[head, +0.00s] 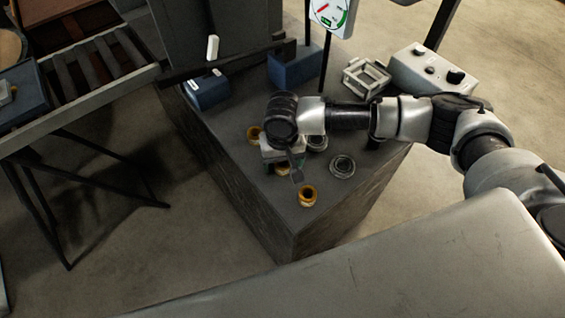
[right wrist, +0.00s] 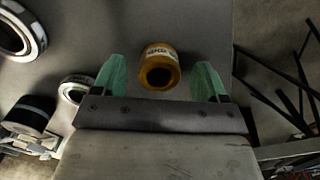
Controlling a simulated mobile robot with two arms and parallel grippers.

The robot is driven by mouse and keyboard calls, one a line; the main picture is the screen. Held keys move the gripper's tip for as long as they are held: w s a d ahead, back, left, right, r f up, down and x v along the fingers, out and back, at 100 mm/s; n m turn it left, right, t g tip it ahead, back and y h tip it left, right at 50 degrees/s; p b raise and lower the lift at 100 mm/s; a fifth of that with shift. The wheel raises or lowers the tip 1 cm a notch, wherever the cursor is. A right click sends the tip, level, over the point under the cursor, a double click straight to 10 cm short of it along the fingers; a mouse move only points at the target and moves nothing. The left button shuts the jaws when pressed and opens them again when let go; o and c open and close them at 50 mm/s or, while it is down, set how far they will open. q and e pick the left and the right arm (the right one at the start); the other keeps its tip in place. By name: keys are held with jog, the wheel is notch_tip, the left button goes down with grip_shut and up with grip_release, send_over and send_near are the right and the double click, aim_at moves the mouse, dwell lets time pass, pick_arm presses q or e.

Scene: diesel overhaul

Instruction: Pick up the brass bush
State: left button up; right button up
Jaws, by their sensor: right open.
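A yellow-brown brass bush (head: 307,195) stands on the grey bench top near its front corner. In the right wrist view the bush (right wrist: 160,65) shows a dark bore and a pale label with small lettering. My right gripper (right wrist: 160,79) is open, with its green fingers apart on either side of the bush in that view and not visibly touching it. In the head view the right gripper (head: 296,174) points down just behind the bush, its fingers partly hidden. My left gripper is not visible.
A metal ring (head: 342,166) lies right of the bush, and another round part (head: 318,142) lies behind it. Blue blocks (head: 207,90), a metal frame (head: 366,77) and a grey control box (head: 428,70) stand farther back. The bench edge is close on the left.

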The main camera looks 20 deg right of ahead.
jog(key=shift+f, duration=0.5)
jog(key=c, duration=1)
jog(key=shift+r, duration=0.1)
